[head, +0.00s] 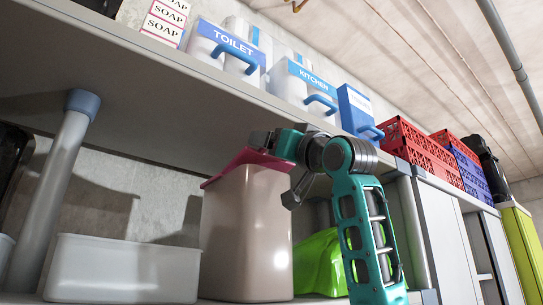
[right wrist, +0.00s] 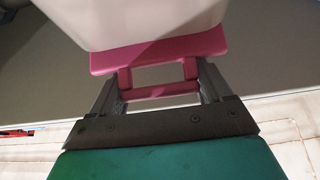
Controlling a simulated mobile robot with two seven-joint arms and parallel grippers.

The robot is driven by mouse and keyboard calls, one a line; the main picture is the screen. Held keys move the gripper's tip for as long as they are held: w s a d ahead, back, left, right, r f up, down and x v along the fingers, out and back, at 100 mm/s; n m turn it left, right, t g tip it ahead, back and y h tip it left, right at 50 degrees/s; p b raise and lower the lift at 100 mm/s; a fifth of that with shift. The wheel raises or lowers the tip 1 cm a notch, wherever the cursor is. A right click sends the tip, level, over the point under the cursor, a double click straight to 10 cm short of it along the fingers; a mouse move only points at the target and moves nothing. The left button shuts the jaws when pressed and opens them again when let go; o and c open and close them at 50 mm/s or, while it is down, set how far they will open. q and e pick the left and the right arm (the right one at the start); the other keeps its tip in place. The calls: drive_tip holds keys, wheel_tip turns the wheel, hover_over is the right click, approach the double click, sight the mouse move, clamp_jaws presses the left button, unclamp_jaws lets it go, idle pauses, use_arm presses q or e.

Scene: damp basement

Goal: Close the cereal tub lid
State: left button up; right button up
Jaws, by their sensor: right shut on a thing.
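The cereal tub (head: 246,235) is a tall beige bin on the lower shelf. Its pink lid (head: 248,157) lies over the top, overhanging the left side; I cannot tell whether it sits fully flush. My right gripper (head: 275,143) is at the lid's upper right edge in the head view. In the right wrist view the pale tub (right wrist: 150,20) shows at the top, with the pink lid's edge (right wrist: 158,53) below it. There my right gripper (right wrist: 158,82) has a finger on each side of the lid's handle (right wrist: 160,92) and is shut on it. My left gripper is out of view.
A white bin (head: 125,270) stands left of the tub, and a green container (head: 318,262) stands right of it, partly behind my arm. The upper shelf (head: 200,85) runs close above, carrying labelled boxes (head: 228,45) and red crates (head: 415,145). A grey post (head: 55,190) stands at left.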

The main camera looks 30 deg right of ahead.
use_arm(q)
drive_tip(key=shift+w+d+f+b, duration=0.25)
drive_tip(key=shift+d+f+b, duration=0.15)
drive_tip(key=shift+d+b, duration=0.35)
use_arm(e)
drive_tip(key=shift+s+f+t, duration=0.15)
drive_tip(key=shift+f+t, duration=0.15)
drive_tip(key=shift+f, duration=0.35)
drive_tip(key=shift+s+f+t, duration=0.1)
drive_tip(key=shift+f+t, duration=0.2)
drive_tip(key=shift+f, duration=0.35)
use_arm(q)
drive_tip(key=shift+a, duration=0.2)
use_arm(e)
drive_tip(key=shift+y, duration=0.3)
drive_tip(key=o, duration=1.4)
drive_tip(key=shift+s, duration=0.1)
use_arm(q)
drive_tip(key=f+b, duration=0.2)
drive_tip(key=b, duration=0.1)
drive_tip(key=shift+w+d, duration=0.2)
use_arm(e)
drive_tip(key=v, duration=1.3)
